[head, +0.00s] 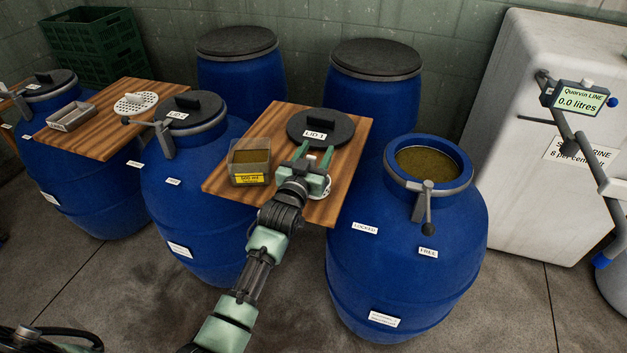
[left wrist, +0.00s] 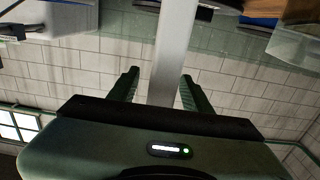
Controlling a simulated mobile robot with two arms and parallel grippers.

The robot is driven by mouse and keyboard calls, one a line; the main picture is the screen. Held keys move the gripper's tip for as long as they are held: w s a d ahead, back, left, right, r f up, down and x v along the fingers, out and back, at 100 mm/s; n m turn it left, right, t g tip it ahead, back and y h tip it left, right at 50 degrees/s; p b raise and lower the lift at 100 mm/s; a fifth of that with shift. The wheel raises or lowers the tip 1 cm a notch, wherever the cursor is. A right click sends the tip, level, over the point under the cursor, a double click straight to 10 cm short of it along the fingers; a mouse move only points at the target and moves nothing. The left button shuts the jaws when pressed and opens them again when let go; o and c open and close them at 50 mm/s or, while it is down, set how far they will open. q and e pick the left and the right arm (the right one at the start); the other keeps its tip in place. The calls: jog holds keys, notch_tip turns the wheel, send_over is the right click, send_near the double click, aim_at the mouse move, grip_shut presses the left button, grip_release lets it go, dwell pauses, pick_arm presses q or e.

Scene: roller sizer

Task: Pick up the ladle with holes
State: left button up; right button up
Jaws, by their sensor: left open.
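A white piece with holes (head: 325,192) shows only in part at the front edge of the middle wooden board (head: 222,180), mostly hidden behind my left gripper. Its handle cannot be made out in the head view. My left gripper (head: 314,153) is open, over this board in front of the black lid marked LID 1 (head: 320,125). In the left wrist view, a pale grey bar (left wrist: 172,55) runs between the open fingers (left wrist: 160,88); I cannot tell what it is or whether it touches them. Another white perforated disc (head: 135,103) lies on the left board (head: 108,140). My right gripper is not in view.
A grey box with a yellow label (head: 250,162) stands left of my gripper. Closed barrels (head: 240,75) stand behind. A white tank (head: 540,100) is at the right.

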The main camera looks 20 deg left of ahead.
pick_arm(q)
grip_shut()
jog(key=shift+r, duration=0.1)
